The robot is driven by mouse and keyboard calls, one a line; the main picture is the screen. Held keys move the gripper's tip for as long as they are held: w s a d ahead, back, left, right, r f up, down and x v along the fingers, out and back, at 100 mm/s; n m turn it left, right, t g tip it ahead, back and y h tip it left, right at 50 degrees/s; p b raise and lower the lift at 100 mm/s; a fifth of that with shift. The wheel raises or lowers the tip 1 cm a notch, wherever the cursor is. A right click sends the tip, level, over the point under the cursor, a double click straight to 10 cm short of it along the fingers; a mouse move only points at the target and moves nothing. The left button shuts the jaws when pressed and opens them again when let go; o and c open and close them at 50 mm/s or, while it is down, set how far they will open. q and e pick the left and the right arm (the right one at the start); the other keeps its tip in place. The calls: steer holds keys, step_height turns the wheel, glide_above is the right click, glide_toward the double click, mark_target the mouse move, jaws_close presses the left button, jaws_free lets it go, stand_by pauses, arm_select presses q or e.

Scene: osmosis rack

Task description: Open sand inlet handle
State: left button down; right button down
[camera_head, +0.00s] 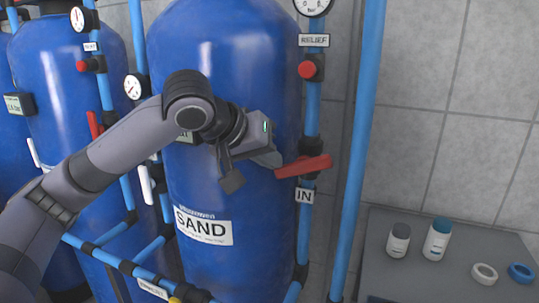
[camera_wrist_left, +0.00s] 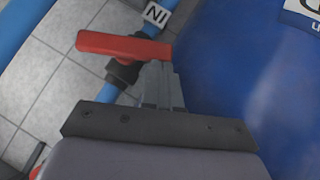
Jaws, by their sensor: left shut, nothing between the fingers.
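The red sand inlet handle (camera_head: 304,167) sits on the blue pipe just above the "IN" label (camera_head: 305,196), beside the blue tank marked "SAND" (camera_head: 203,226). It lies nearly level, across the pipe. In the left wrist view the red handle (camera_wrist_left: 122,47) crosses just beyond the fingertips. My left gripper (camera_head: 272,161) reaches in from the left, its fingertips right at the handle's left end; I cannot tell if they touch it. In the left wrist view the fingers of the left gripper (camera_wrist_left: 160,85) are together with nothing between them. My right gripper is not in view.
A red knob (camera_head: 307,69) under the "RELIEF" label and a gauge (camera_head: 313,5) are higher on the same pipe. A thick blue pipe (camera_head: 361,130) stands to the right. A grey table (camera_head: 450,275) at right holds two bottles and two rings.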

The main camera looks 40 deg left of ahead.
arm_select(q)
steer(key=shift+a+f+p, duration=0.1)
steer(key=shift+f+p, duration=0.2)
steer(key=shift+p, duration=0.05)
step_height(320, 180, down, 3)
steer(key=shift+f+p, duration=0.1)
steer(key=shift+p, duration=0.85)
steer(key=shift+f+n+h, duration=0.4)
steer(key=shift+h, duration=0.2)
steer(key=shift+d+f+b, duration=0.35)
steer(key=shift+f+b, duration=0.05)
steer(key=shift+b, duration=0.05)
steer(key=shift+w+d+f+n+t+h+b, duration=0.1)
steer(key=shift+d+f+n+t+h+b, duration=0.1)
steer(key=shift+f+n+t+h+b, duration=0.4)
steer(key=shift+d+r+h, duration=0.2)
steer(key=shift+h, duration=0.1)
